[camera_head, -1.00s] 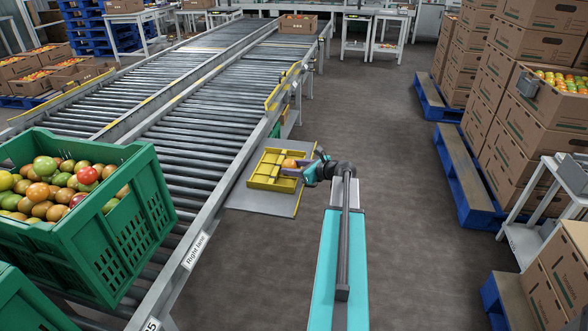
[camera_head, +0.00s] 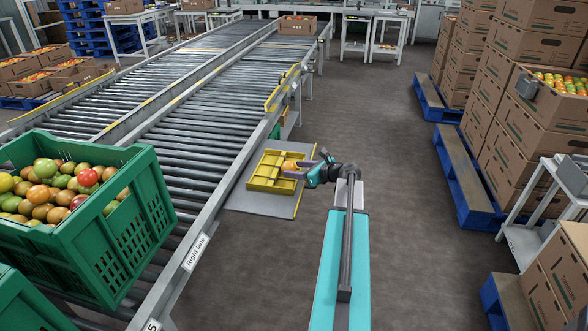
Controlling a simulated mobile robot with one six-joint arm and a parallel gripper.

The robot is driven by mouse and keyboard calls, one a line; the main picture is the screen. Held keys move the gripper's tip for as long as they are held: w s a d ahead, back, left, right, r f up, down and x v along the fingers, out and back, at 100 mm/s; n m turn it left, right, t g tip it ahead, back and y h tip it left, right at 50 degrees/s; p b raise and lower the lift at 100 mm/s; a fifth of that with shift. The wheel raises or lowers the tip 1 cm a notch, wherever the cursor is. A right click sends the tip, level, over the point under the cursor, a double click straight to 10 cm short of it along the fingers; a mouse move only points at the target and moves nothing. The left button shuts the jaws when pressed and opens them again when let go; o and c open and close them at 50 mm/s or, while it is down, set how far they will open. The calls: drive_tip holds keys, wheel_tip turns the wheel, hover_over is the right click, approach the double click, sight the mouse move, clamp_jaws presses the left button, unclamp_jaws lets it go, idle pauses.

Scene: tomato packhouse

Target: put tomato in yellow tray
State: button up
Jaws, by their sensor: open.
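The yellow tray (camera_head: 262,184) is divided into compartments and lies on a grey side shelf beside the right conveyor lane. An orange tomato (camera_head: 289,166) sits in the tray's back right part, next to my gripper's fingers. My gripper (camera_head: 304,167) is open at the tray's right edge, its purplish fingers pointing left toward the tomato. The tomato looks free of the fingers, though the view is small. The tomato's lower part is hidden in the tray.
The grey shelf (camera_head: 255,205) has bare room in front of the tray. A green crate (camera_head: 105,225) full of tomatoes stands on the roller conveyor at left. Stacked cartons and blue pallets (camera_head: 465,180) stand at right. The floor between is clear.

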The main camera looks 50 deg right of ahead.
drive_tip(key=p+v, duration=0.1)
drive_tip(key=v, duration=0.9)
drive_tip(key=shift+p, duration=0.4)
drive_tip(key=shift+s, duration=0.1)
